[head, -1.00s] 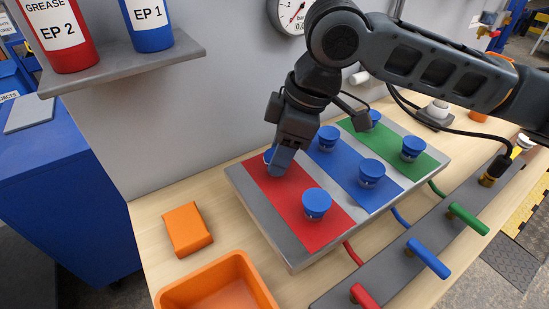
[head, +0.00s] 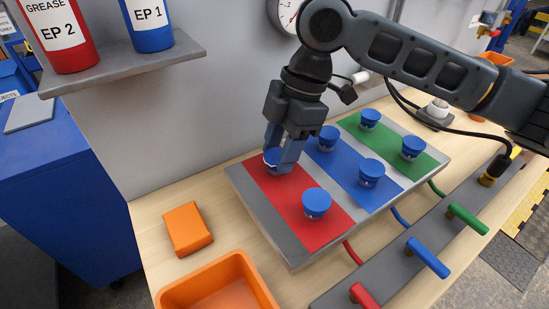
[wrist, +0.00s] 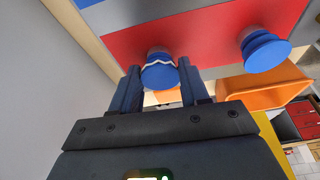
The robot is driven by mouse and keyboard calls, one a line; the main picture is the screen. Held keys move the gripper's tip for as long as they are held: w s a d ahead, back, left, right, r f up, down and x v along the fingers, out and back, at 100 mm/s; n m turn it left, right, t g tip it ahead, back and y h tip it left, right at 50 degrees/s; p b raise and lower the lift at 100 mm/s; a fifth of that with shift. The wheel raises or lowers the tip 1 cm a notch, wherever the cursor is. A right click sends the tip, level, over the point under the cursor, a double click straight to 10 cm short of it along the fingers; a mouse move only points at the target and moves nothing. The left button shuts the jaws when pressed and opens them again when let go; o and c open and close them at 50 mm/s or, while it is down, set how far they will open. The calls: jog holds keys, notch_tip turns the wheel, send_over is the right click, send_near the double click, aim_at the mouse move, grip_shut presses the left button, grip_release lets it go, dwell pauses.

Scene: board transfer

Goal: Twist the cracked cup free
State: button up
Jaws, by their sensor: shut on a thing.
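The cracked cup is blue with a pale jagged line around it; it shows in the wrist view (wrist: 160,73) on the red strip of the board (wrist: 120,47). In the head view the cup (head: 271,156) sits at the far end of the red strip (head: 280,190), partly hidden by my fingers. My gripper (head: 283,160) is shut on this cup, with one finger on each side in the wrist view (wrist: 160,85). The cup still sits at the board. Another blue cup (head: 316,203) without a visible crack stands at the near end of the red strip.
More blue cups stand on the blue strip (head: 345,165) and green strip (head: 390,140). An orange block (head: 187,229) and an open orange bin (head: 262,292) are at the left. Red, blue and green levers (head: 428,258) line the front. A shelf (head: 180,55) holds two cylinders.

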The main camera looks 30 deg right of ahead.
jog(key=o, duration=1.1)
jog(key=shift+n, duration=0.3)
jog(key=shift+c, duration=0.2)
